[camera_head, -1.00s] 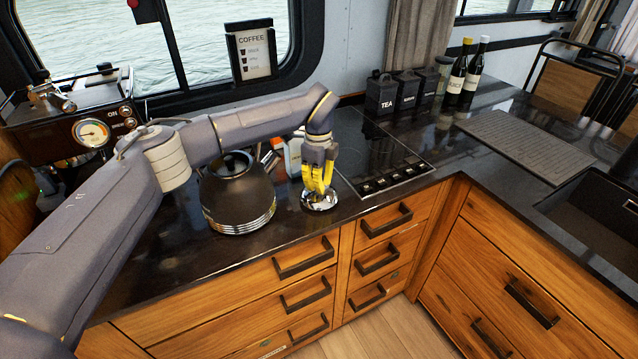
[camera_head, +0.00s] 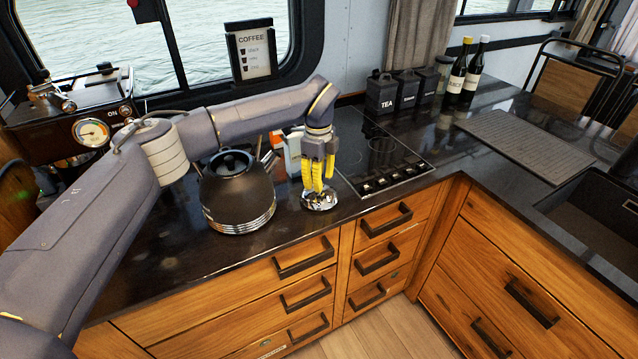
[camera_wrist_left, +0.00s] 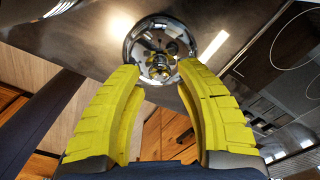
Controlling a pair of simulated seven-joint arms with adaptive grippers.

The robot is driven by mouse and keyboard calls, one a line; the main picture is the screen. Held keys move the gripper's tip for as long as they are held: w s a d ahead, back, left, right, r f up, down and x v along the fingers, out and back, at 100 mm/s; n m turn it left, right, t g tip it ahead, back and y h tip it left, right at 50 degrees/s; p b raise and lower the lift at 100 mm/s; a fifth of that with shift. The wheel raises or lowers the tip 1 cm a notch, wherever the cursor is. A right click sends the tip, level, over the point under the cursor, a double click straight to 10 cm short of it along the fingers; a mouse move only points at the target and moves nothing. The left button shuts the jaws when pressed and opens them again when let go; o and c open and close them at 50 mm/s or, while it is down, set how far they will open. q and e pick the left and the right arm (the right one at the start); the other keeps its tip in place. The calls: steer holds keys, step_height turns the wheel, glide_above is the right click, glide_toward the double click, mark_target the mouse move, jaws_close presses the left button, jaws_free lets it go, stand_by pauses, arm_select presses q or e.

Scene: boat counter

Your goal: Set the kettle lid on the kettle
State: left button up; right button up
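The dark kettle (camera_head: 237,200) with a silver banded base stands upright on the counter, left of my left gripper. A black knob or handle shows at its top; I cannot tell whether its opening is uncovered. The shiny round kettle lid (camera_head: 319,204) lies on the counter right of the kettle, near the front edge. My left gripper (camera_head: 322,184) points down over the lid, its yellow fingers apart. In the left wrist view the lid (camera_wrist_left: 135,45) with its knob lies just beyond the open fingertips (camera_wrist_left: 157,72), with nothing held between them. My right gripper is out of view.
A cooktop (camera_head: 380,150) lies right of the lid, with black canisters (camera_head: 381,95) behind it. An orange-and-white item (camera_head: 291,155) stands behind the gripper. A coffee machine (camera_head: 85,125) stands at the left. The counter's front edge is close to the lid.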

arm_select(q)
step_height(320, 180, up, 10)
steer(key=shift+r, duration=0.25)
steer(key=shift+a, duration=0.1)
stand_by(0.4)
